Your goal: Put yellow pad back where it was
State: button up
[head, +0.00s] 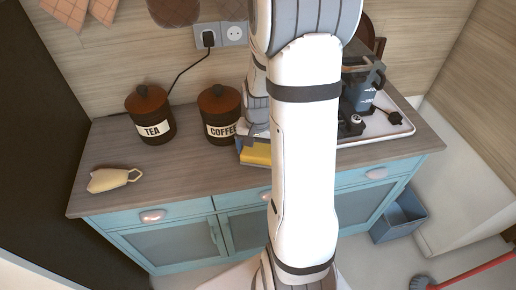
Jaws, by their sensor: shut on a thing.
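The yellow pad (257,153) shows at the front edge of the wooden counter (190,165), just left of my white arm. My gripper (249,140) is at the pad, mostly hidden behind my arm, and is shut on it. The right part of the pad is hidden by my arm. I cannot tell whether the pad touches the counter or is held just above it. A bluish edge shows beside the pad on its left; I cannot tell what it belongs to.
A TEA jar (151,116) and a COFFEE jar (220,114) stand left of the gripper. A cream mitt-like item (108,180) lies at the left. A white tray (400,127) with a dark coffee maker (362,90) is at the right.

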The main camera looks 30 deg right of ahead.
aim_at(258, 150)
jog(key=o, duration=0.6)
jog(key=shift+s, duration=0.1)
jog(key=shift+r, duration=0.1)
notch_tip(258, 150, up, 12)
jog(key=s+a+r+n+t, duration=0.1)
jog(key=s+a+n, duration=0.1)
jog(key=s+a, duration=0.2)
jog(key=s+a+r+n+t, duration=0.1)
jog(key=s+a+r+n, duration=0.1)
jog(key=s+a+n, duration=0.1)
jog(key=s+a+r+n, duration=0.1)
jog(key=s+a+n, duration=0.1)
jog(key=s+a, duration=0.3)
jog(key=shift+s+r+n+t, duration=0.15)
jog(key=shift+r+n+t, duration=0.1)
jog(key=shift+n+t, duration=0.15)
